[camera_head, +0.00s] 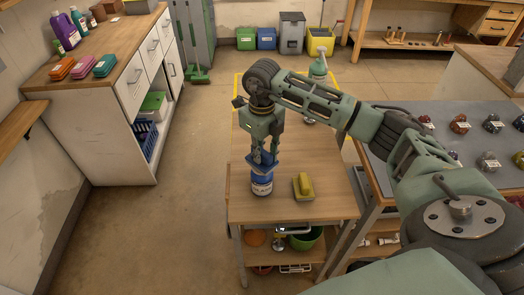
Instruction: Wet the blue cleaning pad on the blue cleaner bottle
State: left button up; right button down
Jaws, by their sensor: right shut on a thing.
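The blue cleaner bottle (262,186) stands upright on the wooden top of a small cart (315,160). My right gripper (263,157) points down right above it and is shut on the blue cleaning pad (262,165). The pad is at the top of the bottle and hides it; I cannot tell whether they touch or how firmly. The gripper's fingers partly cover the pad. My left gripper is not in view.
A yellow-and-green sponge or brush (303,186) lies right of the bottle. A spray bottle (318,67) is at the cart's far end. A table with several small items (462,128) stands at right. A white cabinet (130,95) stands at left, with open floor between.

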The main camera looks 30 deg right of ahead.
jog(key=shift+f+b, duration=0.35)
jog(key=shift+f, duration=0.1)
dwell(1.2)
jog(key=shift+r, duration=0.15)
jog(key=shift+r+p, duration=2.2)
jog(key=shift+r, duration=1.25)
